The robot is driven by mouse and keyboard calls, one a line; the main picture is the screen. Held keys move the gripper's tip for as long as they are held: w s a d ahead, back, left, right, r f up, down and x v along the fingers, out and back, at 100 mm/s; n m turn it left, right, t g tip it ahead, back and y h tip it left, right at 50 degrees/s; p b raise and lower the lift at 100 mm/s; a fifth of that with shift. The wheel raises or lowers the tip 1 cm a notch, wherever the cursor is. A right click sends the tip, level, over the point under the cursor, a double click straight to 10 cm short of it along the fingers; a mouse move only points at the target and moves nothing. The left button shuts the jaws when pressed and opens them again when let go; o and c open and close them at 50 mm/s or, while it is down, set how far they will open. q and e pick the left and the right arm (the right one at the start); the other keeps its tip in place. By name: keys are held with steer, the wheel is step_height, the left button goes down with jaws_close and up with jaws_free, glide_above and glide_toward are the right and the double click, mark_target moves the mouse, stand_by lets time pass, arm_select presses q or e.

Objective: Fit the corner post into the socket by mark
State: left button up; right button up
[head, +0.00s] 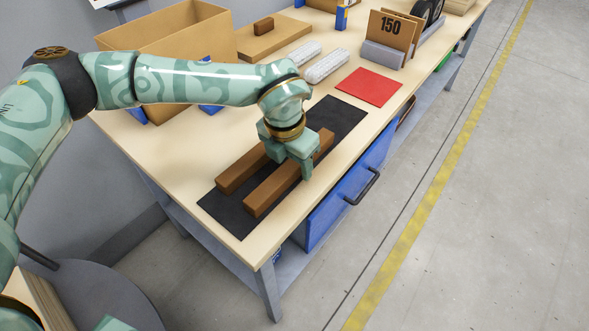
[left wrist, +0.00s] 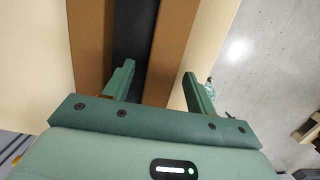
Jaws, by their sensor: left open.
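Two long brown wooden bars lie side by side on a black mat (head: 229,214). The nearer bar (head: 268,195) is on the right and the farther bar (head: 238,172) on the left. I cannot tell which piece is the corner post, and no socket or mark is clear. My right gripper is out of view.
A tan open box (head: 165,47) and a brown board (head: 258,46) with a small block (head: 263,26) stand behind. The table's front edge is close.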

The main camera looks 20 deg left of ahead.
arm_select(q)
steer(key=shift+c, duration=1.2)
steer(key=c, duration=0.9)
steer(key=shift+o, duration=0.2)
